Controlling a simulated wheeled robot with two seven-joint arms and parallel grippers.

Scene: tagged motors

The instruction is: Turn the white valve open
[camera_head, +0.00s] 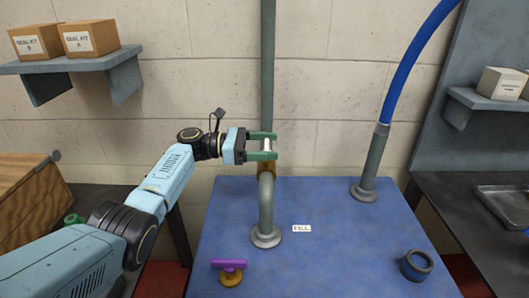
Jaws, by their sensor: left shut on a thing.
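The white valve (267,144) shows as a small pale piece on the upright grey-green pipe, above a brass-coloured fitting (267,170). My left gripper (274,144) reaches in from the left and is shut on the white valve, with one green finger on its far side and one on its near side. The fingers hide part of the valve, so its exact angle is hard to tell. My right gripper is not in view.
A purple-handled valve (229,265) sits at the front left of the blue table (335,245). A white label (301,229), a dark blue ring (416,264) and a pipe with a blue hose (372,165) are to the right. Boxes (90,38) stand on a left shelf.

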